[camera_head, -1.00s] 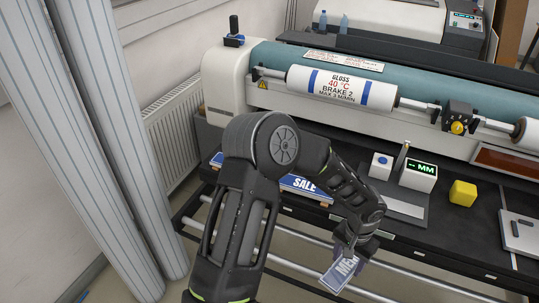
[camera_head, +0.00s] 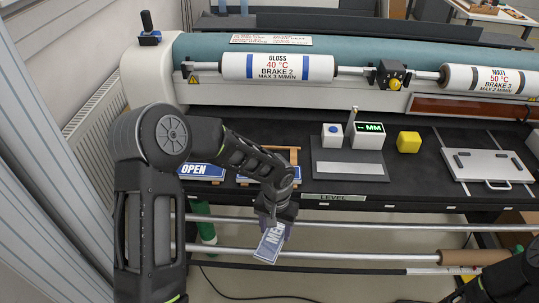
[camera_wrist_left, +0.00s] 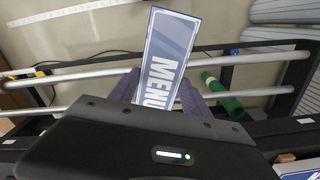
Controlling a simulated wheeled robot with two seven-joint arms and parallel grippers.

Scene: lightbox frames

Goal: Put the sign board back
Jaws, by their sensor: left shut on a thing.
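The blue and white MENU sign board (camera_head: 270,243) hangs tilted from my left gripper (camera_head: 276,217), in front of the bench's front edge and over the rails. In the left wrist view the MENU board (camera_wrist_left: 168,60) stands out between the purple fingers of my left gripper (camera_wrist_left: 160,97), which are shut on it. A blue OPEN board (camera_head: 200,171) lies at the bench's left front. Another blue board (camera_head: 250,179) lies beside it with a wooden piece (camera_head: 288,157), both partly hidden by my left arm. My right gripper is out of view; only part of my right arm shows at lower right.
A laminator with a GLOSS roll (camera_head: 278,67) spans the back. A grey plate (camera_head: 346,168), a white MM display box (camera_head: 368,135), a yellow cube (camera_head: 408,142) and a metal panel (camera_head: 490,166) occupy the bench. Metal rails (camera_head: 380,225) run below its front edge.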

